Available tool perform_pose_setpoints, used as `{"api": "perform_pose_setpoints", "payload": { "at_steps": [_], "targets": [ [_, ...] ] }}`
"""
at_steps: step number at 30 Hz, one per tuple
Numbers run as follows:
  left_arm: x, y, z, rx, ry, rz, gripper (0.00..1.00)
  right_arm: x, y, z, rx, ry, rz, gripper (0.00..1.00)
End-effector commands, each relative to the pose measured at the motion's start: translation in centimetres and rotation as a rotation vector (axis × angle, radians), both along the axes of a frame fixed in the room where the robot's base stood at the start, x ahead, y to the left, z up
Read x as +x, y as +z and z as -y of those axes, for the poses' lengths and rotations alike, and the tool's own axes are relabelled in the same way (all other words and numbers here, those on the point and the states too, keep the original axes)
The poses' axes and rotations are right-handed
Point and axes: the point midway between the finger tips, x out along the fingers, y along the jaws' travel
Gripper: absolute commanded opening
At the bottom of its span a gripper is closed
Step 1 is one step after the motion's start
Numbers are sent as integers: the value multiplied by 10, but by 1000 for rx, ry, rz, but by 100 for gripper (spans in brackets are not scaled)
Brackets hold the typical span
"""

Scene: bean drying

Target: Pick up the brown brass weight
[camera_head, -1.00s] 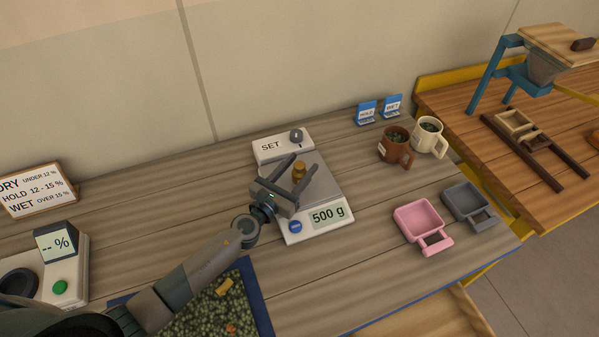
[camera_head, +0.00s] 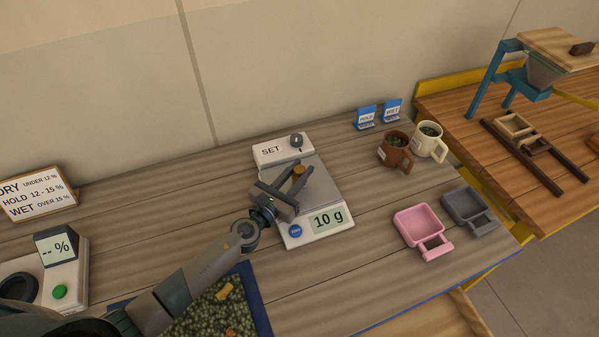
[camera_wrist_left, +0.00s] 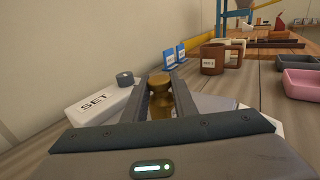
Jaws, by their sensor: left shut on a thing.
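The brown brass weight (camera_head: 299,170) is a small brass-coloured knobbed piece over the grey plate of the white scale (camera_head: 322,221). My left gripper (camera_head: 291,178) is shut on it, with one finger on each side. In the left wrist view the weight (camera_wrist_left: 160,92) stands upright between the two fingers (camera_wrist_left: 161,88). The scale display reads 10 g. I cannot tell how far the weight's base is from the plate. My right gripper is not in view.
A white SET box with a dark knob (camera_head: 283,149) stands just behind the scale. Brown (camera_head: 395,150) and cream (camera_head: 429,141) mugs, a pink tray (camera_head: 422,226) and a grey tray (camera_head: 468,206) are to the right. A bean tray (camera_head: 257,300) lies in front.

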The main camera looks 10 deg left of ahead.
Motion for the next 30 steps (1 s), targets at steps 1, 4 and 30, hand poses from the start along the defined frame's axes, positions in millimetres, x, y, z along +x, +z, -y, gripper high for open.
{"api": "perform_pose_setpoints", "payload": {
  "at_steps": [1, 4, 30],
  "targets": [
    [1, 6, 0, 0, 0, 4, 0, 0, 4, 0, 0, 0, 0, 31],
    [1, 14, 0, -1, 0, 4, 0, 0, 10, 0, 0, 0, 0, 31],
    [-44, 103, 96, -4, -1, 5, 0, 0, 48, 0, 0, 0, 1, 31]
  ]
}}
